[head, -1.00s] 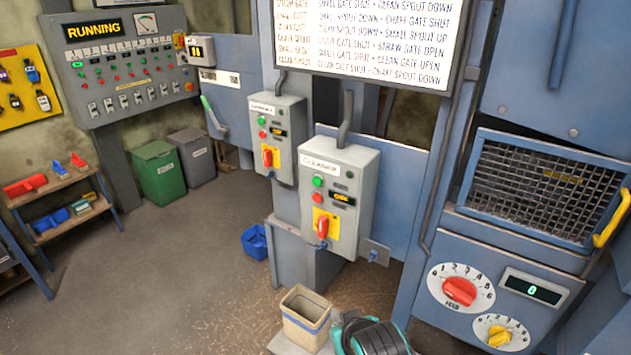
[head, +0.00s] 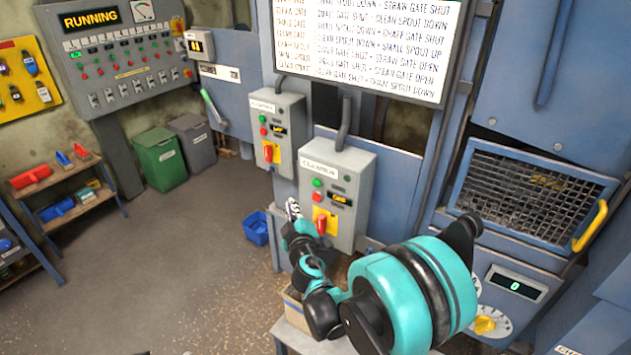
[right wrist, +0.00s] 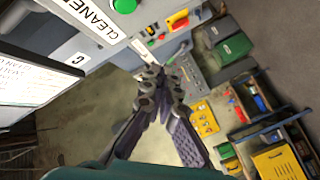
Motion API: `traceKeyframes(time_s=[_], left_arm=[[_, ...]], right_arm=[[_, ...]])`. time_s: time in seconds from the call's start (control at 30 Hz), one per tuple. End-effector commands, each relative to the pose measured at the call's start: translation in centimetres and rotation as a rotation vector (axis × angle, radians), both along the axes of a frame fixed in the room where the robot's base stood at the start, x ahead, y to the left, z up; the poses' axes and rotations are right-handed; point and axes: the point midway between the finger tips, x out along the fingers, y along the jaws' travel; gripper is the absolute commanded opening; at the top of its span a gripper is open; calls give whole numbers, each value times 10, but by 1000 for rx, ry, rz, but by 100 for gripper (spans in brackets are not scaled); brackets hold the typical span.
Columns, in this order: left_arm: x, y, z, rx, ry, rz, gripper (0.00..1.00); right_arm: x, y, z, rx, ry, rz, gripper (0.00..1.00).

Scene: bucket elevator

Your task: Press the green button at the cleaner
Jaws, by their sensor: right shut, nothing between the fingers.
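The grey cleaner box (head: 347,168) hangs on the blue post, with a CLEANER label at its top. Its green button (head: 317,183) is at the upper left of its face, above a red button (head: 317,197). My right gripper (head: 293,208) is at the box's lower left, below the button and apart from it in the picture. It is shut and empty. In the right wrist view, the green button (right wrist: 124,5) is at the top edge beside the label, up and left of my gripper (right wrist: 165,77). My left gripper is not in view.
A similar grey box (head: 275,133) with its own green and red buttons is left of the cleaner box. A red switch handle (head: 321,224) sits on a yellow plate below the buttons. A blue bin (head: 256,228) stands on the floor. Open floor lies to the left.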

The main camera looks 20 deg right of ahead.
Motion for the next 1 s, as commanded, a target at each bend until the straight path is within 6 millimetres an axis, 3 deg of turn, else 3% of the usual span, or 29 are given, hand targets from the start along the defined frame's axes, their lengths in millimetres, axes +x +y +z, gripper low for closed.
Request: traceKeyframes(time_s=[0.37,0.8,1.0], left_arm=[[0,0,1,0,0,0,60],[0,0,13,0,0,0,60],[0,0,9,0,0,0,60]], right_arm=[[3,-4,0,1,1,-3,0],[38,-51,2,4,0,-5,0],[48,-62,-1,4,3,-3,0]])
